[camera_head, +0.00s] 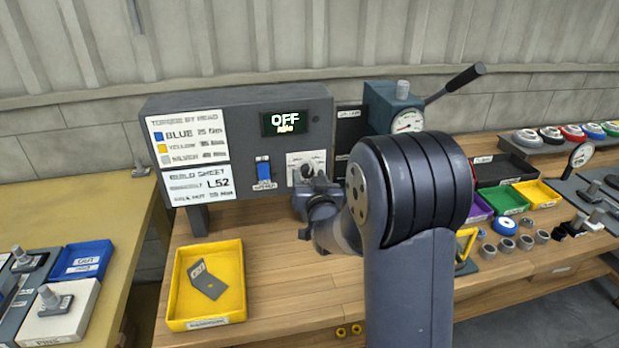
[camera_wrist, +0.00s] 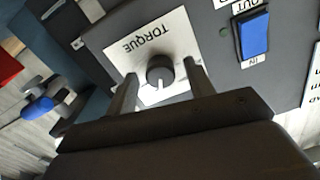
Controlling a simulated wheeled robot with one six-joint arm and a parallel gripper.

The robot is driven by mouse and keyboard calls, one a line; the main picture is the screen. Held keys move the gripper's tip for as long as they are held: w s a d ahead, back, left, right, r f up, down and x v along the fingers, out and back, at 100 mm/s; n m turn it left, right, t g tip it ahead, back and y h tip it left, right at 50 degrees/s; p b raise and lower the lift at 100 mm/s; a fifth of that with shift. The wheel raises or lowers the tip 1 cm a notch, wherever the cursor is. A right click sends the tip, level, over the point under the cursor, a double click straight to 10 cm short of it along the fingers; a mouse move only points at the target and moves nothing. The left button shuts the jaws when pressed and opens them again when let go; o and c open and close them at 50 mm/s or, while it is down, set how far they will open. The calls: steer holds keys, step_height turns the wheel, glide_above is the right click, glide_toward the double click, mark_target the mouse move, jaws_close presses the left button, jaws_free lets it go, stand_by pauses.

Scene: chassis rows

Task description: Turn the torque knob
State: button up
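The torque knob (camera_wrist: 160,71) is a small dark round knob with a white pointer line, on a white plate marked TORQUE (camera_wrist: 146,45). In the head view the knob (camera_head: 308,171) shows on the front of the grey control box (camera_head: 236,106), partly hidden by my wrist. My gripper (camera_wrist: 163,80) is open, with one finger on each side of the knob. Gaps show between fingers and knob, so it is not gripped. The box display (camera_head: 289,122) reads OFF, with smaller text below.
A blue rocker switch (camera_head: 263,169), marked IN and OUT in the wrist view (camera_wrist: 252,35), sits beside the torque plate. A teal lever press (camera_head: 393,108) stands right of the box. A yellow tray (camera_head: 207,319) lies on the bench at front left.

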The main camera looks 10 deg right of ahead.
steer(key=c, duration=0.9)
steer(key=shift+f+n+b, duration=0.1)
steer(key=shift+n+b, duration=0.2)
steer(key=shift+b, duration=0.25)
steer(key=n+b, duration=0.1)
steer(key=b, duration=0.1)
steer(key=n+b, duration=0.1)
steer(key=b, duration=0.1)
steer(key=shift+f+n, duration=0.2)
steer(key=shift+n, duration=0.1)
steer(key=n+b, duration=0.3)
steer(key=b, duration=0.1)
steer(key=shift+n+b, duration=0.3)
steer(key=n+b, duration=0.3)
steer(key=shift+d+r+n+b, duration=0.1)
steer(key=shift+n+b, duration=0.2)
steer(key=n+b, duration=0.3)
steer(key=shift+r+n, duration=0.1)
steer(key=shift+n, duration=0.2)
steer(key=n+b, duration=0.4)
steer(key=n, duration=0.1)
steer(key=shift+r+n, duration=0.15)
steer(key=shift+n, duration=0.25)
